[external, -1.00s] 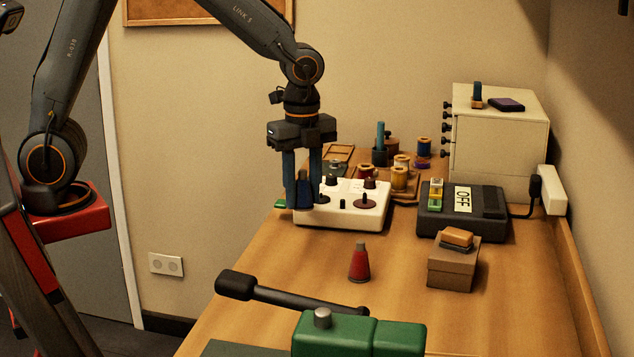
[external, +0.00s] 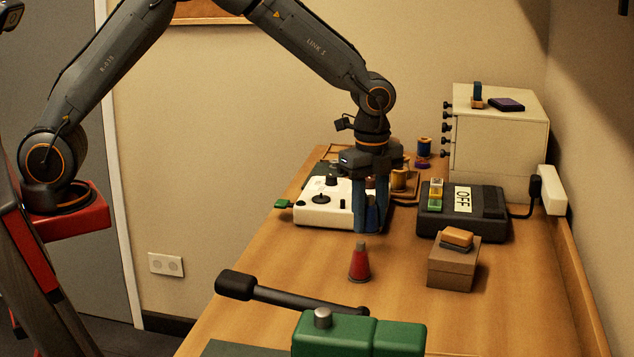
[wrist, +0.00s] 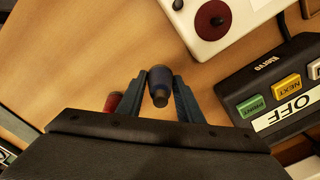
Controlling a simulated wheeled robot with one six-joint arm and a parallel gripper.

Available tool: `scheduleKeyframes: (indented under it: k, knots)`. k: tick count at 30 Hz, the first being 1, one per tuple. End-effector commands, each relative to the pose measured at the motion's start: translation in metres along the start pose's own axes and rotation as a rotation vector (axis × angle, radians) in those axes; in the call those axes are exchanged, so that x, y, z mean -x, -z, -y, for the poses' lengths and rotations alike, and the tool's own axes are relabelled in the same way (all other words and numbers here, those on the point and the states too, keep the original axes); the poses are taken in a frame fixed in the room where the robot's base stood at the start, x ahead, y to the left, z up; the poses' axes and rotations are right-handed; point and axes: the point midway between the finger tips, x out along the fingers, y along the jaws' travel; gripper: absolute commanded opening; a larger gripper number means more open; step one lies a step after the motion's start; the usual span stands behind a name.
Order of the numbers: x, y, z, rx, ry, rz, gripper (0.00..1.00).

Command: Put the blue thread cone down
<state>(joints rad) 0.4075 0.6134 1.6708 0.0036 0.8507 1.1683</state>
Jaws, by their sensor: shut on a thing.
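The dark blue thread cone (wrist: 160,76) shows upright between my fingers in the wrist view, its dark tip toward the camera. My gripper (external: 371,228) is shut on it, pointing straight down in front of the white console's right side. In the external view the fingers mostly hide the cone. Bare wood shows around it in the wrist view. I cannot tell whether its base touches the table. A red thread cone (external: 359,263) stands on the table nearer the external camera; it also shows in the wrist view (wrist: 113,102), partly hidden by my left finger.
The white console (external: 313,212) with knobs is close behind my gripper. A black box (external: 462,228) marked OFF, with coloured buttons, stands to the right. A brown box (external: 453,268) is in front of it. A green machine (external: 355,335) with a black lever fills the front.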

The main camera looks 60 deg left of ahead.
Motion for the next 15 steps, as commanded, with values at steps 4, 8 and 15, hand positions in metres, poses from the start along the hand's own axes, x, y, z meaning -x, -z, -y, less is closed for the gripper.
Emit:
scheduleKeyframes:
  k: [4, 8, 15]
  knots:
    - [-0.012, -0.001, -0.001, 0.000, -0.003, 0.001, 0.11]
    - [-0.030, -0.001, -0.002, 0.000, -0.004, 0.002, 0.11]
    - [-0.039, 0.000, -0.001, 0.000, 0.000, 0.000, 0.11]
